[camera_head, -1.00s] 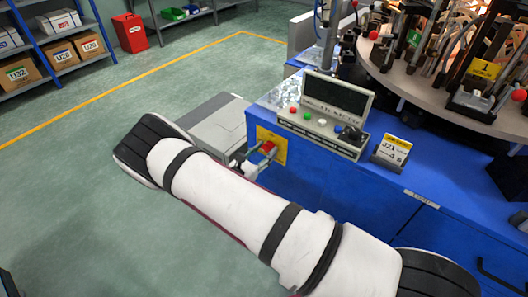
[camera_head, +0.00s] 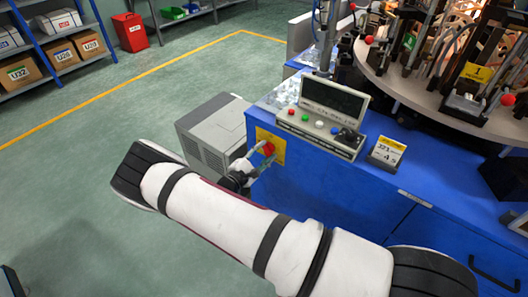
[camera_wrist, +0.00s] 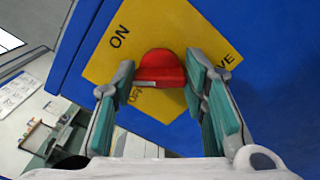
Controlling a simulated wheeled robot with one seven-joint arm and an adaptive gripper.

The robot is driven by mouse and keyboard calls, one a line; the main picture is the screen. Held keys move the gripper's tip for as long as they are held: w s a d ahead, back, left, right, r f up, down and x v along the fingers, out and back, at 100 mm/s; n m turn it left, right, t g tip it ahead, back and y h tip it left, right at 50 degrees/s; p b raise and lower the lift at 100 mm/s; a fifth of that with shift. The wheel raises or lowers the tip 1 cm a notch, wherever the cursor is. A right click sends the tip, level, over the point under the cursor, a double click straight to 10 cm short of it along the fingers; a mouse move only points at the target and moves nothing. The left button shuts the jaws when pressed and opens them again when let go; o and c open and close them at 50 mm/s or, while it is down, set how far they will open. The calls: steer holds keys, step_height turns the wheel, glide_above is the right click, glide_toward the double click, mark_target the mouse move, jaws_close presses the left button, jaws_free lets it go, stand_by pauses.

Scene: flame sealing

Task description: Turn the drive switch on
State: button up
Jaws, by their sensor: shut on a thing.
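The drive switch is a red knob (camera_wrist: 160,68) on a yellow plate (camera_wrist: 185,30) fixed to the blue cabinet side. The plate carries the word ON at upper left, other lettering partly hidden below the knob, and letters ending in "VE" at right. In the head view, the red knob (camera_head: 268,149) shows at my fingertips. My gripper (camera_wrist: 158,80) has one teal-padded finger on each side of the knob and is shut on it. My gripper (camera_head: 254,158) also shows small in the head view, partly hidden by my arm.
A control panel (camera_head: 318,130) with buttons and a dark screen stands on the blue cabinet (camera_head: 330,195). A round table (camera_head: 415,85) with fixtures is at upper right. A grey box (camera_head: 212,130) stands on the floor behind my gripper.

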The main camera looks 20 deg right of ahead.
steer(key=m+p, duration=0.1)
steer(key=m, duration=0.3)
steer(key=shift+s+p, duration=0.1)
steer(key=shift+p, duration=0.3)
steer(key=shift+f+m+p, duration=0.2)
steer(key=shift+m+p, duration=0.4)
steer(key=shift+m, duration=1.1)
steer(key=o, duration=1.2)
steer(key=shift+c, duration=0.2)
steer(key=v, duration=1.2)
